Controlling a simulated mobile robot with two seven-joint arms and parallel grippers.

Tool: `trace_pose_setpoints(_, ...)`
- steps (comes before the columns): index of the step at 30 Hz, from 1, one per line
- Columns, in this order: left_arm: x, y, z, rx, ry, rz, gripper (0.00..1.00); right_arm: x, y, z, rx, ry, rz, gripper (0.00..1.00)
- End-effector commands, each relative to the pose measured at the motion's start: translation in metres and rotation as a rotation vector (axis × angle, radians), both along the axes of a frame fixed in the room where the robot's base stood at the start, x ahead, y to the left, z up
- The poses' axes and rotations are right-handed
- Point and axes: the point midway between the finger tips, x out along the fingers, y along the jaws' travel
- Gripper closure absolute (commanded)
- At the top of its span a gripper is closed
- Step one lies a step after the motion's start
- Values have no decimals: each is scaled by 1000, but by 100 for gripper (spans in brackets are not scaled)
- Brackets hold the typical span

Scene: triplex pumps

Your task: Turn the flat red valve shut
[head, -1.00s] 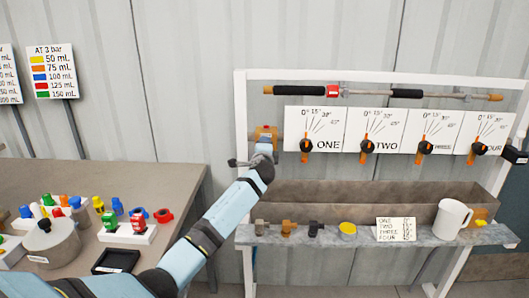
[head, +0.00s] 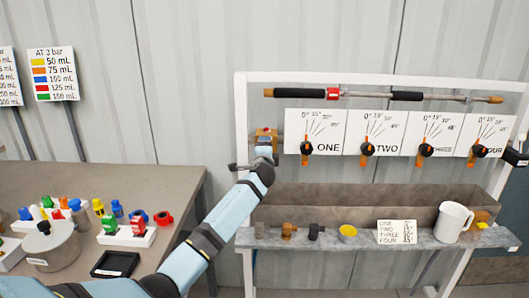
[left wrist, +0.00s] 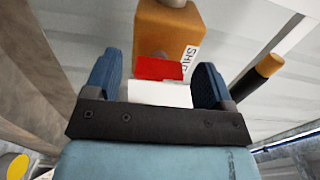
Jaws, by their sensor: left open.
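An orange block (left wrist: 168,35) with a partly hidden lettered label fills the top of the left wrist view. A flat red piece (left wrist: 158,68), which looks like the valve handle, shows at its lower front, with a white flat piece (left wrist: 160,95) just below. My left gripper (left wrist: 157,78) is open, with one blue finger on each side of the red and white pieces. I cannot tell whether the fingers touch them. In the head view my left gripper (head: 264,157) is at the orange block (head: 266,133) on the rack's left post, hiding much of it. My right gripper is out of view.
Right of the block, several dial plates (head: 313,122) with black-and-orange knobs hang above a trough (head: 350,205). A pipe (head: 450,97) with black sleeves and a red part runs above. A shelf (head: 300,238) holds fittings and a white mug (head: 453,222). A cluttered bench (head: 95,180) stands left.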

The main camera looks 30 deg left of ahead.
Motion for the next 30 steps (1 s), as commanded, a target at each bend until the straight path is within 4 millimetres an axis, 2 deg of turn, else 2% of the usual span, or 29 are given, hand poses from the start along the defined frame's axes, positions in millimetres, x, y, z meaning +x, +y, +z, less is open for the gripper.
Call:
trace_pose_setpoints(5, -6, -4, -1, 0, 1, 0, 23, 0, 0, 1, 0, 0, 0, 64)
trace_pose_setpoints(8, -18, -11, 0, 1, 0, -2, 23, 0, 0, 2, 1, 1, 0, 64)
trace_pose_setpoints(21, -98, -60, 0, -1, 0, -1, 23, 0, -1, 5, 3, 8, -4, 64)
trace_pose_setpoints(25, -111, -68, 0, -1, -1, -1, 23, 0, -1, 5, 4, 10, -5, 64)
trace_pose_setpoints(30, -118, -72, 0, 0, 0, 0, 23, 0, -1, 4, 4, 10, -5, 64)
